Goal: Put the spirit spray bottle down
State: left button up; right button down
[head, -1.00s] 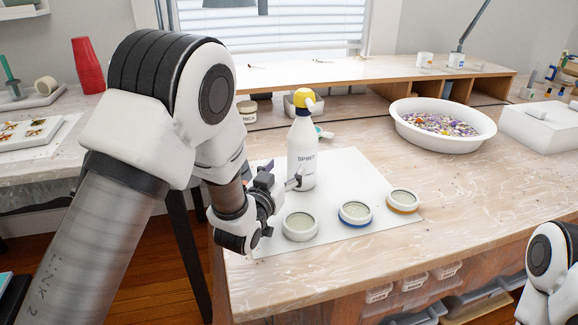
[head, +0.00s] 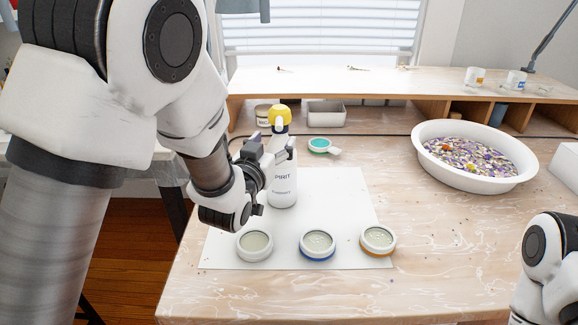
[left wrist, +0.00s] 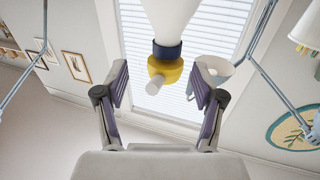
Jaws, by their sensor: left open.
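The spirit spray bottle (head: 284,185), white with a yellow spray head, stands upright on the white sheet (head: 335,190), behind a row of three round jars. My left gripper (head: 277,153) is at the bottle's upper part, near the shoulder, and hides some of its left side and label. In the left wrist view my left gripper (left wrist: 163,88) is open, with a finger on each side of the bottle's yellow head (left wrist: 166,68) and clear gaps between. The bottle appears upside down there. My right gripper is out of view; only part of my right arm shows at lower right.
The jars are one plain (head: 254,244), one blue-rimmed (head: 318,245) and one orange-rimmed (head: 378,240). A teal-topped item (head: 320,145) lies behind the sheet. A white basin (head: 527,180) of colourful bits stands at right.

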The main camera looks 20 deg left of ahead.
aim_at(277, 132)
pick_arm(q)
jog(key=w, duration=0.7)
jog(key=shift+w+a+f, duration=0.2)
jog(key=shift+w+a, duration=0.1)
jog(key=shift+a, duration=0.05)
jog(key=shift+s, duration=0.1)
jog(key=shift+c, duration=0.6)
jog(key=shift+r, duration=0.1)
grip_shut()
